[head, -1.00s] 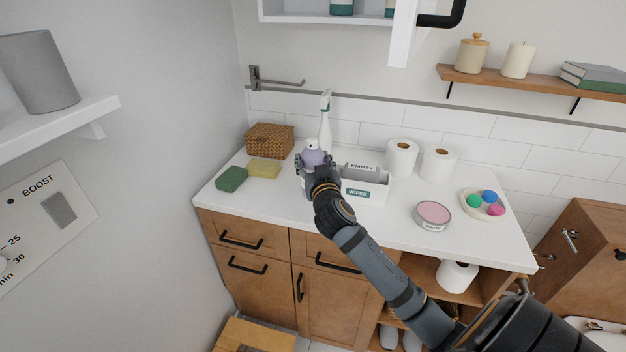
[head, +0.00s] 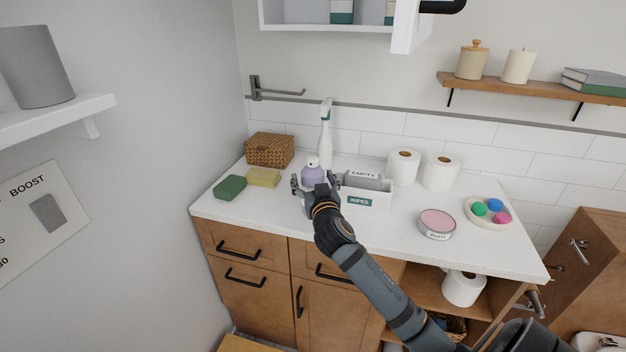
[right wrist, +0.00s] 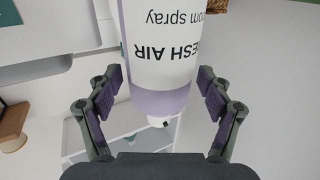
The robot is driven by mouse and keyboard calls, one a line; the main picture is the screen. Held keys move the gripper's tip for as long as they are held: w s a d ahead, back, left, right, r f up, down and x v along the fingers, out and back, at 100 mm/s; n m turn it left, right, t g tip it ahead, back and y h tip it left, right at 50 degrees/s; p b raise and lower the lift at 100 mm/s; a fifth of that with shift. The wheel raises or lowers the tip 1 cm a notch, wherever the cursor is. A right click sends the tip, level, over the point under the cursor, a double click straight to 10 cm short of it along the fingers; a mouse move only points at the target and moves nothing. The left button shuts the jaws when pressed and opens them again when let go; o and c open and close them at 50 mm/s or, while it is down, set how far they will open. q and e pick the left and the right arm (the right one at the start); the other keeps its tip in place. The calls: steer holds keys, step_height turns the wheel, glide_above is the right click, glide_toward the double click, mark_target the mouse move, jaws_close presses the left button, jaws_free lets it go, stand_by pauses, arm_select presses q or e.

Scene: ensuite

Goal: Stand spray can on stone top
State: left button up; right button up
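The spray can (head: 312,172) has a lilac body and a white top. It appears upright over the white stone top (head: 290,214), left of the wipes box; its base is hidden behind my right gripper. In the right wrist view the can (right wrist: 165,50) shows upside down, with "FRESH AIR" lettering and a lilac band. My right gripper (head: 315,186) is around the can with its fingers spread. In the right wrist view its pads (right wrist: 160,95) stand on both sides, with narrow gaps to the can. My left gripper is not in view.
The wipes box (head: 377,202) is close on the right. Sponges (head: 230,187) and a wicker basket (head: 270,149) are on the left. Toilet rolls (head: 403,166), a pink-lidded tin (head: 437,223) and a dish stand further right.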

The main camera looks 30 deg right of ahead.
steer(key=shift+r, duration=0.3)
steer(key=b+v, duration=0.2)
steer(key=v, duration=1)
steer(key=shift+f, duration=0.1)
